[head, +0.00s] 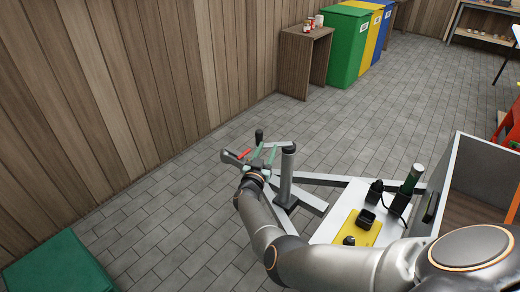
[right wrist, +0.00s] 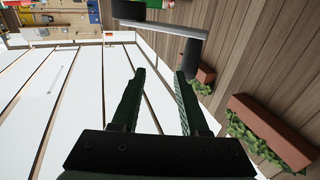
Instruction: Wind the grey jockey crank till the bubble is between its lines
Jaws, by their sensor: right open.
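The grey jockey crank (head: 276,145) is a light bar on top of an upright grey post (head: 286,172), with a black handle (head: 259,136) at its left end. In the right wrist view the crank bar (right wrist: 165,29) and its black handle (right wrist: 128,10) lie beyond the fingertips. My right gripper (head: 264,152) is open and empty, close to the crank on its near side; it also shows in the right wrist view (right wrist: 160,72). A yellow plate (head: 362,232) with small black parts lies on the white drawbar cover. I cannot make out a bubble or its lines. My left gripper is out of view.
The coupling head with a red lever (head: 243,155) is just left of my right gripper. A grey-walled box (head: 475,165) stands at the right, with a green-topped cylinder (head: 412,174) near it. A green box (head: 60,265) is at bottom left.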

